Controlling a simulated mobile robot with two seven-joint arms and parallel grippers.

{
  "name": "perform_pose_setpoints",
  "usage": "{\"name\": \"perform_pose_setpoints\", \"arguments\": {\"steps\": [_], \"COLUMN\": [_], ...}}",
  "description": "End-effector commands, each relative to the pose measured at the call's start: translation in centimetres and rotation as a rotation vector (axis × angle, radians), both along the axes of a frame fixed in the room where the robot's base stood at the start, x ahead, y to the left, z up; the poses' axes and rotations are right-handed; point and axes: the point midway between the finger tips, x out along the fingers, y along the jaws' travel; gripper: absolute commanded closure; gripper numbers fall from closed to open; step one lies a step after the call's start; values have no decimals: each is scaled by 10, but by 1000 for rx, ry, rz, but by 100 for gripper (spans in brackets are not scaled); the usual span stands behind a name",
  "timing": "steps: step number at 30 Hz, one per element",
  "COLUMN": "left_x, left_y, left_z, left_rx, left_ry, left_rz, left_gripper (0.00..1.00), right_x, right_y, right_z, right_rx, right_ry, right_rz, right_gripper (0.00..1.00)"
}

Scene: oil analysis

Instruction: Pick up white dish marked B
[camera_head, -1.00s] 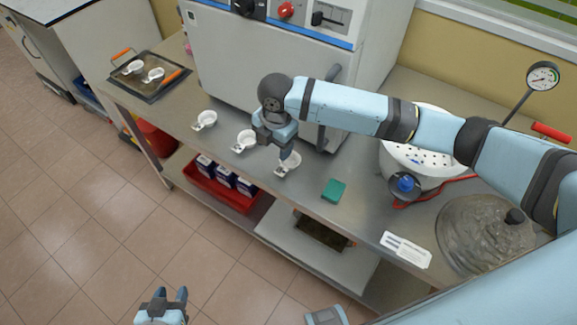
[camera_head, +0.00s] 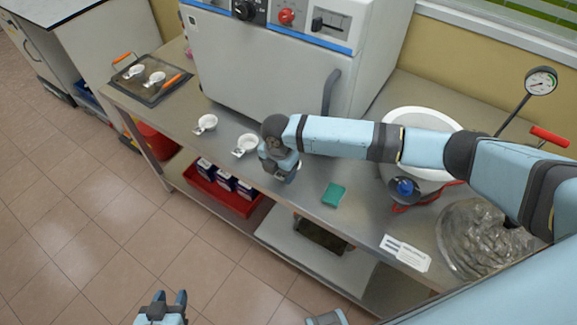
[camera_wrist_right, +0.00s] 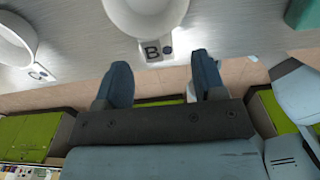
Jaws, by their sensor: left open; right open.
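The white dish marked B (camera_wrist_right: 145,14) is at the top of the right wrist view, its B tab (camera_wrist_right: 154,50) pointing toward my right gripper (camera_wrist_right: 162,74). That gripper is open, and its fingertips are on either side of the tab's near end; I cannot tell if they touch it. In the head view my right gripper (camera_head: 282,175) hides most of this dish at the bench's front edge. My left gripper (camera_head: 172,300) is open and empty, over the floor at the bottom of the head view.
Two more white dishes, a middle one (camera_head: 247,145) and a left one (camera_head: 206,122), stand along the bench (camera_head: 310,180). A tray (camera_head: 152,93) holds two others. A green block (camera_head: 334,194) lies right of my gripper. A large appliance (camera_head: 265,70) stands behind.

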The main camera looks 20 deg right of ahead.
Motion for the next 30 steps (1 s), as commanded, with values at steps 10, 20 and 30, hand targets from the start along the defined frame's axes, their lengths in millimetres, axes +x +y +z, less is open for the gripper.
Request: {"name": "perform_pose_setpoints", "arguments": {"steps": [10, 20, 30], "left_x": [0, 0, 0], "left_y": [0, 0, 0], "left_z": [2, 2, 2], "left_rx": [0, 0, 0], "left_ry": [1, 1, 1], "left_rz": [0, 0, -1], "left_gripper": [57, 57, 57], "right_x": [0, 0, 0], "right_y": [1, 0, 0], "right_z": [-23, -23, -20], "right_rx": [1, 1, 1], "right_ry": [-1, -1, -2], "right_rz": [0, -1, -1], "right_gripper": [36, 89, 90]}}
